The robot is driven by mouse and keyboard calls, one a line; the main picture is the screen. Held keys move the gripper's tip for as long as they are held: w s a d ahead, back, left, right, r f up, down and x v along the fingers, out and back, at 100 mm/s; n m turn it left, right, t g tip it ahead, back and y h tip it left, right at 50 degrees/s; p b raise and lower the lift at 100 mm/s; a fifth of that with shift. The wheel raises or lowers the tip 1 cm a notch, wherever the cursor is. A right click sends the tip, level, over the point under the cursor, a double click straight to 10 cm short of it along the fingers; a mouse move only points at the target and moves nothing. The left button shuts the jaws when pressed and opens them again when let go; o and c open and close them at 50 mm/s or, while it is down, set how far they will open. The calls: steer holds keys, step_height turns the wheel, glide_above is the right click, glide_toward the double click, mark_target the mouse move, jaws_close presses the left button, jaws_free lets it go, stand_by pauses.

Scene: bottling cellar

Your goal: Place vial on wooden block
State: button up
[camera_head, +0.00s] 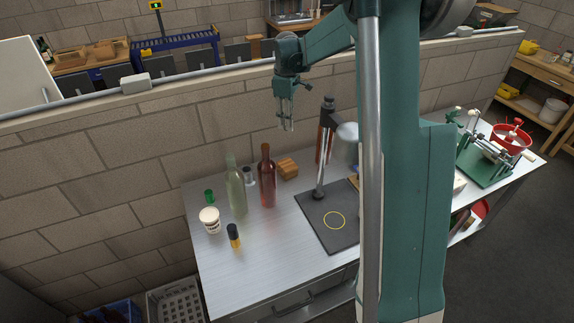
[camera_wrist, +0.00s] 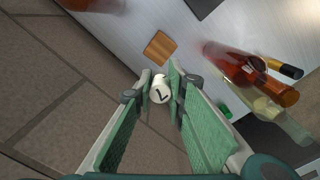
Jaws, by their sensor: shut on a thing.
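In the wrist view my gripper (camera_wrist: 160,90) is shut on the vial (camera_wrist: 161,95), whose round white cap with a dark 7 faces the camera. In the head view my gripper (camera_head: 286,126) hangs fingers down, high above the back of the steel table. The vial is hard to make out there. The wooden block (camera_head: 288,168) stands on the table below my gripper, right of the red bottle. In the wrist view the wooden block (camera_wrist: 160,48) shows just beyond the vial, with a gap between them in the picture.
A white jar (camera_head: 210,220) and a black-and-yellow vial (camera_head: 233,236) stand further left. A metal stand (camera_head: 320,165) rises on the right. A block wall runs behind.

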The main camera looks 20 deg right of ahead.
glide_above(287, 164)
step_height(287, 164, down, 8)
steer(key=shift+f, duration=0.2)
steer(key=shift+f, duration=0.1)
steer(key=shift+f, duration=3.05)
steer(key=shift+f, duration=1.85)
steer(key=shift+f, duration=0.2)
steer(key=o, duration=0.9)
steer(key=shift+c, duration=0.2)
steer(key=shift+r, duration=0.25)
